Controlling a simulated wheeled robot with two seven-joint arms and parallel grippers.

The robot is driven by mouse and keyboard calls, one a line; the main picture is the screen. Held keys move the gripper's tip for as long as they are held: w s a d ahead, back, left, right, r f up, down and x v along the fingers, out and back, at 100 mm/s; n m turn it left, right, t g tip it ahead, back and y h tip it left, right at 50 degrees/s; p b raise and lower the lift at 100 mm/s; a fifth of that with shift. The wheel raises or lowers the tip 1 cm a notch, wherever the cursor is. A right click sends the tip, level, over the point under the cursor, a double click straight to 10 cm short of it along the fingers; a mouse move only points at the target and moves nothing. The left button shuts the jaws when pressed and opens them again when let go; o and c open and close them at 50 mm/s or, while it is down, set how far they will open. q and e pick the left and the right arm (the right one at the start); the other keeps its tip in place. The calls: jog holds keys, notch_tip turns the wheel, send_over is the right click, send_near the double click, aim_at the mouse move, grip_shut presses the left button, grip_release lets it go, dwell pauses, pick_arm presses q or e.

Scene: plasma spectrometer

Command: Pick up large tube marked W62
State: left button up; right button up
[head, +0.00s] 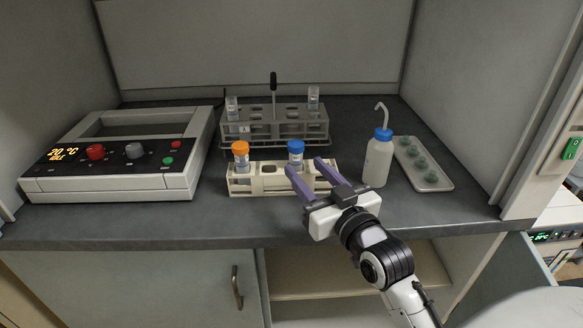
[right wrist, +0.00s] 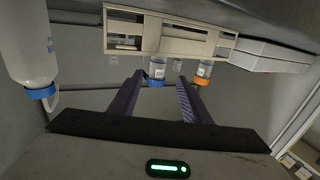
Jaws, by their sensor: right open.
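Two large capped tubes stand upright in a cream rack (head: 262,186). One has an orange cap (head: 240,149) at the rack's left; the other has a blue cap (head: 296,148) right of the middle. Their labels are too small to read, so I cannot tell which is W62. My right gripper (head: 305,167) is open and empty, its purple fingers pointing at the blue-capped tube from the front. In the right wrist view, which is upside down, the blue-capped tube (right wrist: 157,70) shows between the fingertips (right wrist: 158,78) and the orange-capped tube (right wrist: 203,72) lies outside them. My left gripper is not in view.
A grey rack (head: 275,128) with small tubes and a black-handled tool stands behind. A blue-capped wash bottle (head: 378,160) and a tray (head: 425,165) are close on the right. A heater box (head: 120,155) is at left. The cabinet walls enclose the bench.

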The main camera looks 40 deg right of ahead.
aim_at(299, 159)
jog(key=w, duration=0.2)
jog(key=w+d, duration=0.1)
jog(key=w, duration=0.3)
jog(key=shift+w+d+f, duration=0.15)
jog(key=shift+w+d, duration=0.15)
jog(key=shift+d, duration=0.05)
grip_shut()
